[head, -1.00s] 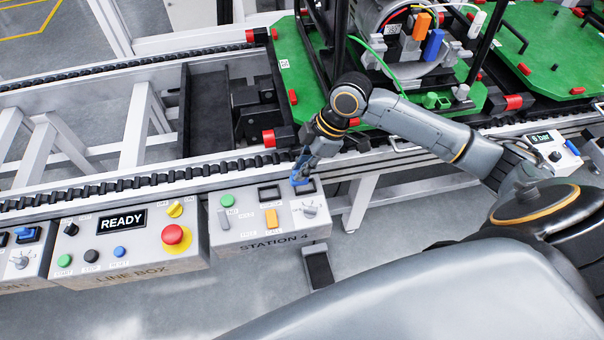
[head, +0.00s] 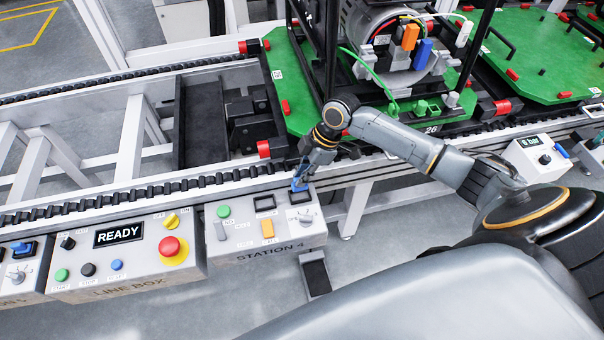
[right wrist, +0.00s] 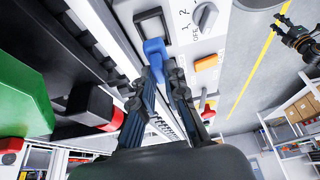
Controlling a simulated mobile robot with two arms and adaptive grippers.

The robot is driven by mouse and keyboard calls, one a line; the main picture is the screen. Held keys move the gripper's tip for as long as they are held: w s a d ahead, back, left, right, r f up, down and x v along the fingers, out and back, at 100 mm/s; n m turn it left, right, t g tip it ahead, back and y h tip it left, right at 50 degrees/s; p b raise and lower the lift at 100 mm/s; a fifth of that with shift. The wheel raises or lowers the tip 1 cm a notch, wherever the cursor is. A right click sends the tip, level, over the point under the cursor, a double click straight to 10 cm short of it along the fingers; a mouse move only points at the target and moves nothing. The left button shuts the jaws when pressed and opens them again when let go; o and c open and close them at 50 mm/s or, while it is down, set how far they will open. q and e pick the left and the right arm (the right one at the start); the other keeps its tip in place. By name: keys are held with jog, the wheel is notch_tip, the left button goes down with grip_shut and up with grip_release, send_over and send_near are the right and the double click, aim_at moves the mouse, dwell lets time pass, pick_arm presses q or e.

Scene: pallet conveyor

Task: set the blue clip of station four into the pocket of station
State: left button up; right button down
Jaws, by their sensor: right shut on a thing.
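My right gripper (head: 301,178) is shut on the blue clip (head: 299,185) above the Station 4 box (head: 238,240). The clip's lower end is at the upper left edge of the right-hand dark pocket (head: 299,197), which shows mostly uncovered. In the right wrist view the blue clip (right wrist: 154,48) sticks out from between the fingertips (right wrist: 163,72), and its end overlaps the edge of the pocket (right wrist: 152,24). I cannot tell whether it touches. A dark jointed hand, apparently my left gripper (right wrist: 298,36), shows at the upper right there; its jaw state is unclear.
Station 4 also bears a second dark pocket (head: 265,203), a grey knob (head: 306,217), an orange switch (head: 267,228) and a green button (head: 223,211). The line box (head: 135,270) stands left. Behind runs the conveyor with a green pallet (head: 290,85) carrying a black frame.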

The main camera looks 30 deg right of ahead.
jog(key=shift+f+b, duration=0.95)
jog(key=shift+f, duration=0.1)
jog(key=shift+f+b, duration=0.45)
jog(key=shift+f, duration=0.65)
jog(key=c, duration=1.3)
grip_release()
jog(key=v, duration=1.2)
